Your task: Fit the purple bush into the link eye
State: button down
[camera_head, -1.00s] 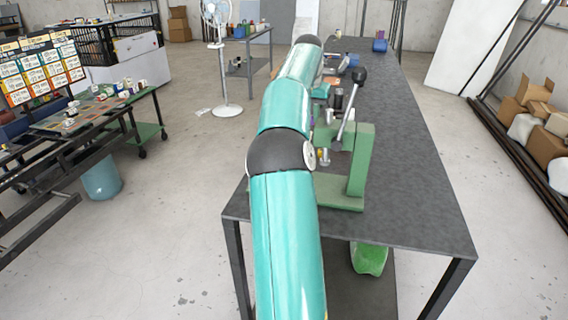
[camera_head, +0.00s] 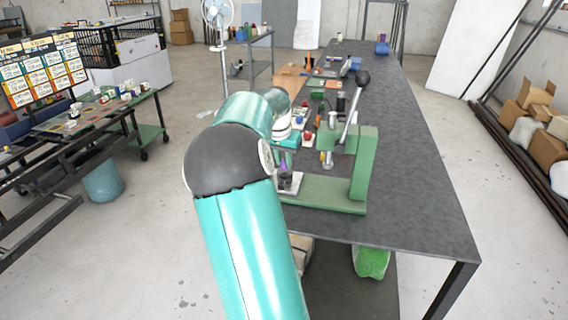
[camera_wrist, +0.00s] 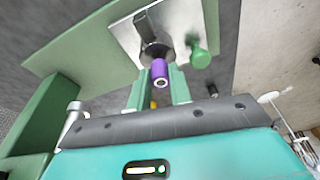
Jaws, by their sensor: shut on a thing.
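My gripper (camera_wrist: 159,80) has its two green fingers on either side of the purple bush (camera_wrist: 160,69) and is shut on it. The bush is a short purple cylinder with a pale hole in its near end. In the wrist view it lies directly in front of a dark part, likely the link eye (camera_wrist: 153,48), on a light metal plate (camera_wrist: 126,38). In the head view the bush (camera_head: 284,164) shows just above that dark part (camera_head: 286,181). I cannot tell whether they touch or how far apart they are.
A green press frame (camera_head: 362,165) with a black-knobbed lever (camera_head: 354,100) stands right of the gripper.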

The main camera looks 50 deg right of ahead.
jog(key=shift+x, duration=0.8)
jog(key=c, duration=1.3)
grip_release()
jog(key=shift+s+a, duration=0.1)
jog(key=shift+r, duration=0.1)
jog(key=v, duration=1.2)
jog(key=s+a+n+t+y, duration=0.25)
jog(key=a+n, duration=0.45)
jog(key=a, duration=1.9)
jog(key=s+a+f+n, duration=0.2)
jog(key=s+a, duration=0.1)
jog(key=a, duration=0.3)
jog(key=s+a+f+n+t, duration=0.1)
jog(key=s+a+f+n, duration=0.1)
jog(key=a, duration=0.5)
jog(key=s+a+f+n+t, duration=0.1)
jog(key=s+a+n, duration=0.3)
jog(key=s+a, duration=0.1)
jog(key=shift+s+a+f+t, duration=0.15)
jog(key=shift+s+a+f, duration=0.05)
jog(key=shift+a, duration=0.15)
jog(key=shift+s+a+f+t, duration=0.1)
jog(key=shift+s+a+f, duration=0.1)
jog(key=shift+a, duration=0.2)
